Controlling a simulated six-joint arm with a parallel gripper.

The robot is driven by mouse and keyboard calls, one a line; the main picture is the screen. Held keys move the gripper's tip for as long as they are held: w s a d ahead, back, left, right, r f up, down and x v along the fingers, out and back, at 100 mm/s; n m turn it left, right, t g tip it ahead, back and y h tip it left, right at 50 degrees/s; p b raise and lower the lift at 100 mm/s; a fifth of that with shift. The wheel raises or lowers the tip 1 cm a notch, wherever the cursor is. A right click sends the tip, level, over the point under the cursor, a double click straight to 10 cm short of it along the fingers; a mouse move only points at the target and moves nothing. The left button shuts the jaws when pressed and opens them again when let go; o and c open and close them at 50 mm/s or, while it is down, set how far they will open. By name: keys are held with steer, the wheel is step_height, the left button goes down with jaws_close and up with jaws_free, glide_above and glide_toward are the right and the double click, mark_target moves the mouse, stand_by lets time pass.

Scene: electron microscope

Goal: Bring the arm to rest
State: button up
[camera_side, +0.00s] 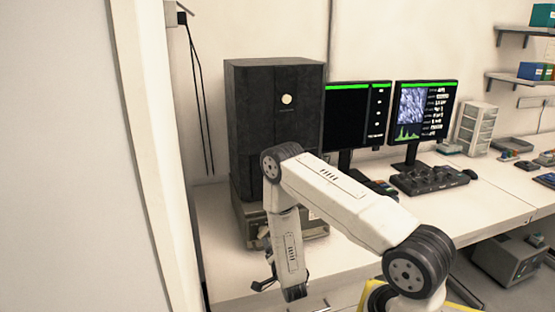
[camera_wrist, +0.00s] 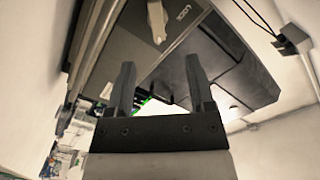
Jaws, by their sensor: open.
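My gripper (camera_wrist: 160,84) shows large in the wrist view, with its two dark fingers apart and nothing between them. In the side view my white arm bends down in front of the microscope, and my gripper (camera_side: 264,285) is low near the bench's front edge, small and partly hidden by the wrist. The microscope (camera_side: 270,115) is a tall dark cabinet on a grey base at the left end of the bench. In the wrist view, a pale lever (camera_wrist: 157,20) beside a panel marked LOCK lies beyond the fingertips, apart from them.
Two monitors (camera_side: 357,115) (camera_side: 425,108) stand right of the microscope, with a dark control panel (camera_side: 428,180) in front. A white drawer unit (camera_side: 475,128) stands further right. A wall or door edge (camera_side: 160,150) is close on the left. The bench top (camera_side: 490,205) has bare room at front right.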

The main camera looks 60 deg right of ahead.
steer(key=w+a+r+n+g+y, duration=0.3)
steer(key=w+a+r+n+y, duration=0.2)
steer(key=a+r+n+y, duration=0.55)
steer(key=s+a+r+n+g+y, duration=0.1)
steer(key=s+a+r+n+g, duration=0.1)
steer(key=s+a, duration=0.3)
steer(key=s+a+r+n+g, duration=0.3)
steer(key=s+a+n+g, duration=0.2)
steer(key=s, duration=0.4)
steer(key=shift+s+a+r+y, duration=0.25)
steer(key=shift+a+y, duration=0.1)
steer(key=shift+a, duration=0.45)
steer(key=shift+n, duration=0.25)
